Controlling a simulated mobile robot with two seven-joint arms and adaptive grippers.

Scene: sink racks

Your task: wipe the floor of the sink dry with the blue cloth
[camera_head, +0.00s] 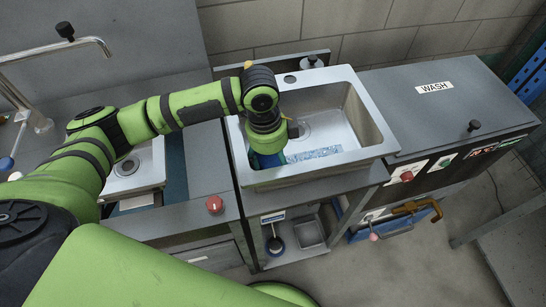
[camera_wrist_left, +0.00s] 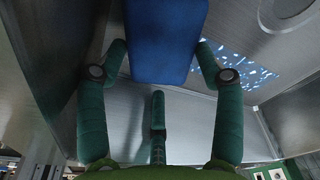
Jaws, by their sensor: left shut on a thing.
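The sink (camera_head: 372,122) is a grey metal basin in the middle of the head view. My left gripper (camera_head: 268,152) reaches down into its left part. It is shut on the blue cloth (camera_wrist_left: 167,40), which hangs as a flat block between the fingers in the left wrist view. In the head view only a blue edge of the cloth shows below the gripper. A speckled patch of water drops (camera_head: 315,155) lies on the sink floor, right of the gripper. The patch also shows right of the cloth in the wrist view (camera_wrist_left: 240,64). Whether the cloth touches the floor is unclear.
The drain (camera_head: 302,131) is behind the wet patch. Sink walls stand around the gripper. A grey counter marked WASH (camera_head: 440,95) is on the right. A second basin (camera_head: 140,165) and a tap (camera_head: 60,48) are on the left. A red knob (camera_head: 214,204) stands on the front counter.

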